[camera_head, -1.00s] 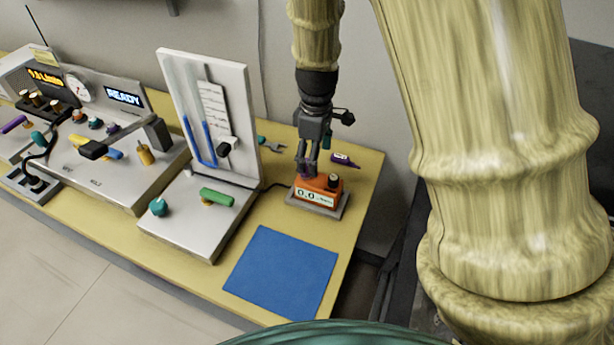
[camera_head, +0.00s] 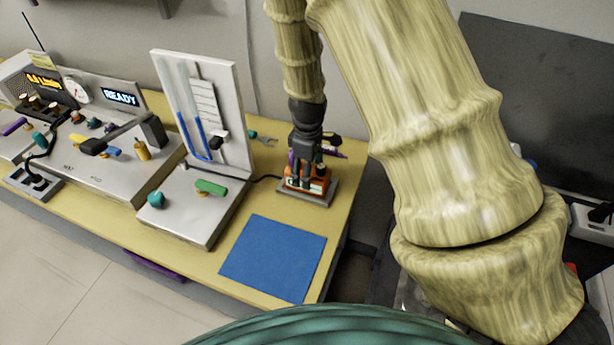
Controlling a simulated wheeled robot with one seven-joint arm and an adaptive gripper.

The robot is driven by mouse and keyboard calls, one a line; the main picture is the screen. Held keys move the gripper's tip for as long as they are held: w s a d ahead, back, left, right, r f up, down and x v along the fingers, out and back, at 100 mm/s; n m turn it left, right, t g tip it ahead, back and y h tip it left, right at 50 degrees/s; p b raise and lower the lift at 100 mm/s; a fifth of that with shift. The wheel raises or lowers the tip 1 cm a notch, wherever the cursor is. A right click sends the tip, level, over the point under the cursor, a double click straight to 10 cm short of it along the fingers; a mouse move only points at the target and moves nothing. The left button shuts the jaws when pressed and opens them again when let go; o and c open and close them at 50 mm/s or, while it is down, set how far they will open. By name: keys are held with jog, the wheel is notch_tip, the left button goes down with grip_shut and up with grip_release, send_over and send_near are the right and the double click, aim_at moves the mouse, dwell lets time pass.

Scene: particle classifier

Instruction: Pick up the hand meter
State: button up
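The hand meter (camera_head: 321,186) is an orange box with a pale display. It sits on a grey base plate (camera_head: 303,200) at the right end of the yellow table, and a dark cable runs to it from the left. My gripper (camera_head: 304,182) points down at the meter, with its dark fingers overlapping the meter's body and hiding much of its display. I cannot tell whether the fingers touch the meter or how far apart they are.
A blue mat (camera_head: 272,258) lies in front of the meter. A white panel with blue tubes (camera_head: 206,115) stands to the left, its base holding a green handle (camera_head: 211,187). A purple object (camera_head: 334,152) lies behind the meter. My arm blocks much of the right side.

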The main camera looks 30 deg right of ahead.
jog(key=shift+w+f, duration=0.2)
jog(key=shift+f, duration=0.35)
jog(key=shift+s+r, duration=0.15)
jog(key=shift+s, duration=0.1)
jog(key=shift+w, duration=0.15)
jog(key=c, duration=1.4)
jog(key=shift+r, duration=0.1)
